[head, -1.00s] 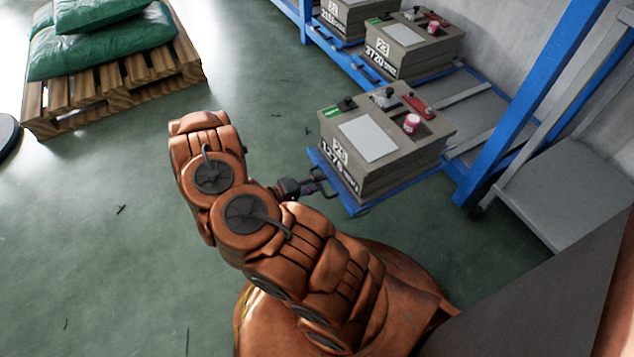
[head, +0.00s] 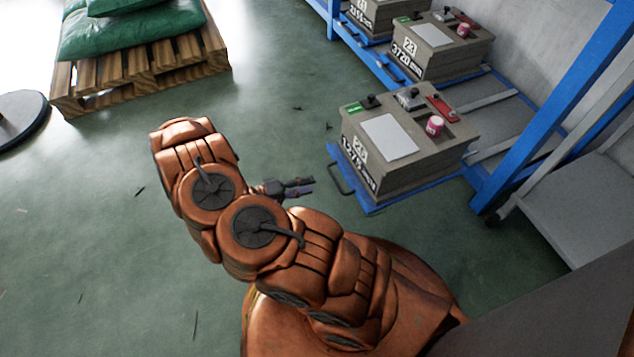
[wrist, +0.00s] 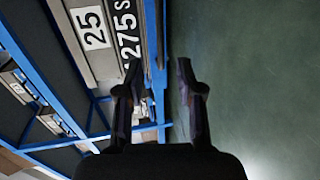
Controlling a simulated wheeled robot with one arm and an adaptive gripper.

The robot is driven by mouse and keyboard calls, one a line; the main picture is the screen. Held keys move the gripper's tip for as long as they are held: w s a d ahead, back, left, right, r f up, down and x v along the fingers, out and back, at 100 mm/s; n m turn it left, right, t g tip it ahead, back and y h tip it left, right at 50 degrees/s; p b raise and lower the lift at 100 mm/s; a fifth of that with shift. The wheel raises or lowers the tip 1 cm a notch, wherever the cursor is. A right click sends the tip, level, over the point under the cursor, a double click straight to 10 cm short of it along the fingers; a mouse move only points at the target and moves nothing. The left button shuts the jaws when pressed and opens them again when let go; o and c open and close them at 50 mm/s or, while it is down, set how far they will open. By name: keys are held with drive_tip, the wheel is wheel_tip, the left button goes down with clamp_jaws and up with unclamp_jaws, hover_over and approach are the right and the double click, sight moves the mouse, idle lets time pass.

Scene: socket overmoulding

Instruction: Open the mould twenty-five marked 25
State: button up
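The mould marked 25 is a grey-beige box (head: 378,168) on a blue drawer tray (head: 378,206) that sticks out from the rack in the head view. A white plate, a dark knob, a red lever and a pink-red cap sit on its top. In the wrist view its side (wrist: 93,58) shows the 25 label at upper left. A dark handle (head: 341,180) is on the tray's front. My gripper (head: 300,187) is left of the handle, apart from it.
Two more moulds stand behind on the blue rack, the nearer one (head: 440,62) marked 3720. A blue upright (head: 545,110) and a grey shelf (head: 575,205) are at right. A pallet (head: 150,70) with green sacks is at upper left. The green floor between is clear.

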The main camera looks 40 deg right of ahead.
drive_tip(key=shift+v, duration=0.9)
